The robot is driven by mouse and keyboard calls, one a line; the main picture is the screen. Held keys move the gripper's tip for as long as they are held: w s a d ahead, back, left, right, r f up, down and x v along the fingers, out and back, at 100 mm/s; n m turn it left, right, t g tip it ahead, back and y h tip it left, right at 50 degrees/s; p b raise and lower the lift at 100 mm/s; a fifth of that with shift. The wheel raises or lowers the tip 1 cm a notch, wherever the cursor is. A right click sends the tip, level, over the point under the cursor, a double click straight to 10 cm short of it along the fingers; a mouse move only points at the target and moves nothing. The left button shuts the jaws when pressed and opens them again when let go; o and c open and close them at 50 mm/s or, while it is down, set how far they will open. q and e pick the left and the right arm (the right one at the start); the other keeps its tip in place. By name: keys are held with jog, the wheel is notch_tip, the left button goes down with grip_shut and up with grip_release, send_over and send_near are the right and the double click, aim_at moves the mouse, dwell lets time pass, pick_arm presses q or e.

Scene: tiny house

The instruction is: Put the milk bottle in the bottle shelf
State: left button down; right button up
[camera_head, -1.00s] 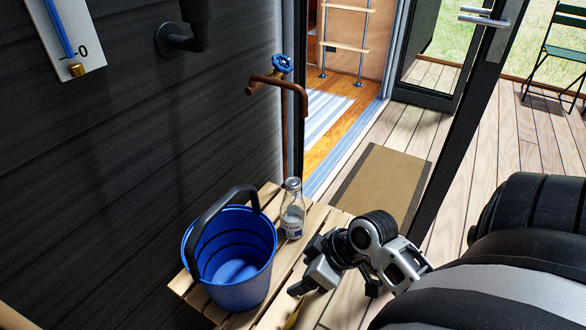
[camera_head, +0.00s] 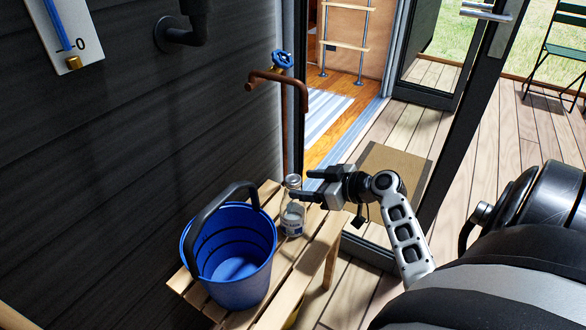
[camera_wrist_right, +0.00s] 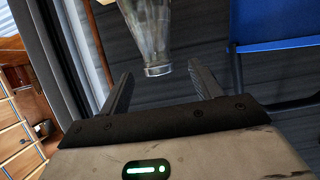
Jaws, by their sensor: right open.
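The milk bottle (camera_head: 292,217) is clear glass with a label. It stands upright on the slatted wooden bench, just right of the bucket. In the right wrist view the bottle (camera_wrist_right: 150,35) appears between the fingers, its capped neck end pointing toward the gripper. My right gripper (camera_head: 306,186) is open, level with the upper part of the bottle and close on its right side. In the right wrist view the gripper (camera_wrist_right: 162,92) shows its two fingers apart, one on each side of the bottle neck. My left gripper is out of view. No bottle shelf can be made out.
A blue bucket (camera_head: 228,262) with a dark handle stands left of the bottle on the bench (camera_head: 302,258). A copper pipe with a blue valve (camera_head: 282,60) rises behind it by the dark wall. An open doorway and mat (camera_head: 392,165) lie beyond.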

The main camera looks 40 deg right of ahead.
aim_at(287, 181)
jog(key=b+x, duration=0.1)
jog(key=x, duration=0.5)
jog(key=shift+w, duration=0.35)
grip_shut()
